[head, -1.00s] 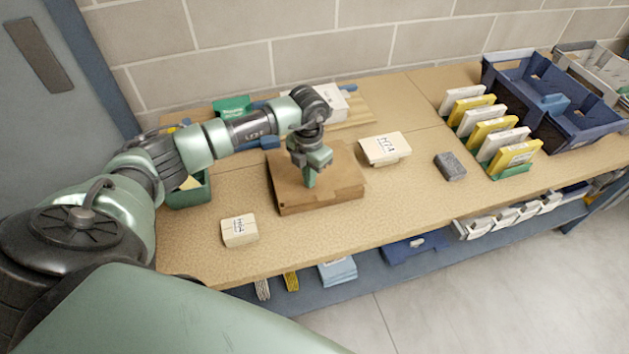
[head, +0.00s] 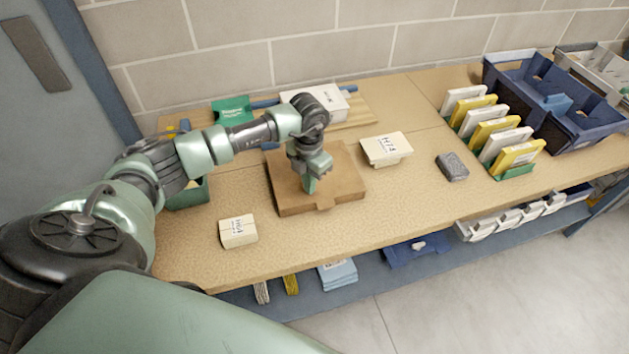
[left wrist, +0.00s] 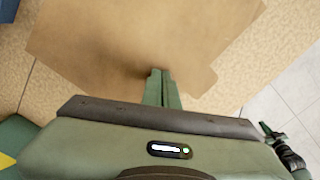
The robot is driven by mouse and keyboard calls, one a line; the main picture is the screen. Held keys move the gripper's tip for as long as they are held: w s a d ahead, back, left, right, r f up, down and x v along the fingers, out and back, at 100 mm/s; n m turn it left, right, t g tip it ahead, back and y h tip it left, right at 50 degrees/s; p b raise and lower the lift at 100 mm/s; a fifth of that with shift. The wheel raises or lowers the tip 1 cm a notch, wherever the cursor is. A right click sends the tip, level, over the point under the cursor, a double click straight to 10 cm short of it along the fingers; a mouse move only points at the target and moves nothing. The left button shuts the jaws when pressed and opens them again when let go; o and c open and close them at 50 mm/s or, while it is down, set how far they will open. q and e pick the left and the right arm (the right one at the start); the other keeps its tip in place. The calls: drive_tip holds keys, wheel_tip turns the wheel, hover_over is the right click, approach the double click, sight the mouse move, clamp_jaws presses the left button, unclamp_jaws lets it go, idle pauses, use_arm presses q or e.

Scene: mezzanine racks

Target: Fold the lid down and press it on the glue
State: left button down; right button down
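A flat brown cardboard box (head: 335,190) lies on the workbench, its lid down, with a small tab at the front edge. In the left wrist view, the lid (left wrist: 100,40) spreads flat below the fingers. My left gripper (head: 310,187) points down onto the middle of the lid, its fingertips at or very near the surface. In the left wrist view, its two fingers (left wrist: 161,76) are together with nothing between them. No glue shows; the box's inside is hidden. A small dark and green part at the right of the wrist view looks like my right gripper (left wrist: 268,131), too small to read.
A labelled cream box (head: 238,232) stands front left, another (head: 386,149) right of the cardboard. A grey block (head: 452,167) lies further right, before upright yellow and white packets (head: 492,124) and a blue bin (head: 545,95). The bench front (head: 300,240) is clear.

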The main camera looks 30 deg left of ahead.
idle(0.4)
use_arm(q)
wheel_tip(320, 180, up, 11)
drive_tip(key=p, duration=0.7)
idle(0.3)
